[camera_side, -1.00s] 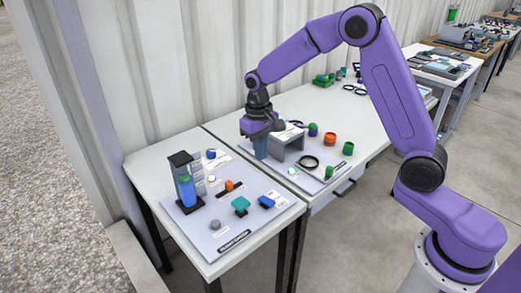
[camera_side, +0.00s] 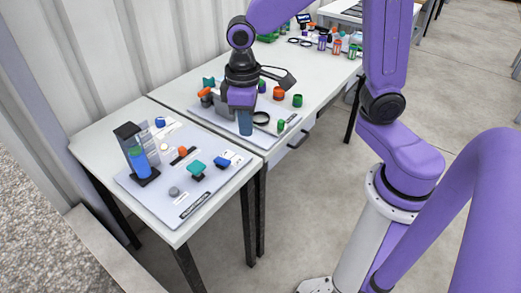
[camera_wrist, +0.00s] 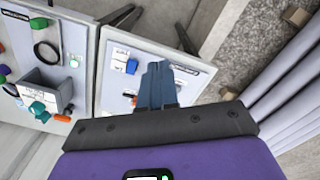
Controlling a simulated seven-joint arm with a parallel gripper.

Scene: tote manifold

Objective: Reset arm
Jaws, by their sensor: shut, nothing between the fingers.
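My gripper (camera_side: 245,126) points down over the near edge of the second panel board in the side view, close to the seam between the two tables. Its blue-grey fingers are together with nothing between them. In the wrist view the shut fingers (camera_wrist: 157,84) show over the light panel with the blue knob. They hide part of that panel.
The near board (camera_side: 190,210) carries a black stand with a blue-green cylinder (camera_side: 139,160), a teal block (camera_side: 197,168), a blue block (camera_side: 222,162) and an orange knob (camera_side: 182,150). A black ring (camera_side: 261,118) and coloured cups (camera_side: 279,93) lie close to my gripper.

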